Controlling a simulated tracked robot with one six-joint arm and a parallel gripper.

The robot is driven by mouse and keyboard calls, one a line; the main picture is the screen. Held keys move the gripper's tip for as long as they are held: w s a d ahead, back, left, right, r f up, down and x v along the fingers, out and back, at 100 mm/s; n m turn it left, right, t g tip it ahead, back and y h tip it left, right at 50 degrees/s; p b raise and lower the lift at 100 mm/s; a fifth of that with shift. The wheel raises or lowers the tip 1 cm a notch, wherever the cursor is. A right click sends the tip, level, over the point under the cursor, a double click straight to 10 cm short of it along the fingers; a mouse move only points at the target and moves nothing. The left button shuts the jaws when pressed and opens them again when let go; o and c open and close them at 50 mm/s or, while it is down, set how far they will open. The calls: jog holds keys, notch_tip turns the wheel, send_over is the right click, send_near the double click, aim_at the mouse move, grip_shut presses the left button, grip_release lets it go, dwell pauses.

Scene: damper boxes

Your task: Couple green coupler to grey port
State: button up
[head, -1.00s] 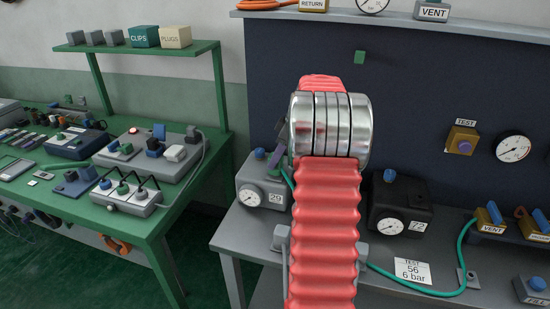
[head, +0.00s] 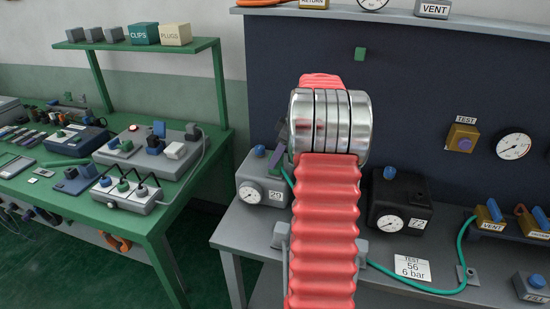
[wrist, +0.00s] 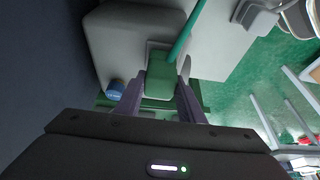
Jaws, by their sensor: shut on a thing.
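In the wrist view my gripper (wrist: 160,80) has its purple fingers shut on the green coupler (wrist: 160,87), one on each side. A green hose (wrist: 187,32) runs up and right from the coupler. The coupler is close against the grey gauge box (wrist: 125,40). Its front end and the grey port are hidden, so I cannot tell whether they touch. In the head view the grey box (head: 262,188), marked 29, stands left of my red arm.
A blue knob (wrist: 115,88) sits close to the left finger. A black gauge box (head: 399,205), marked 72, stands right of my arm. The green hose (head: 462,250) crosses the bench past a TEST 56 card (head: 411,268). A green bench (head: 150,235) with instruments is at left.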

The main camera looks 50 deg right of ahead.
jog(key=shift+f, duration=0.2)
dwell(0.5)
jog(key=o, duration=1.3)
jog(key=shift+c, duration=0.2)
jog(key=shift+r, duration=0.1)
jog(key=v, duration=1.3)
jog(key=shift+r, duration=0.25)
jog(key=shift+s+d, duration=0.1)
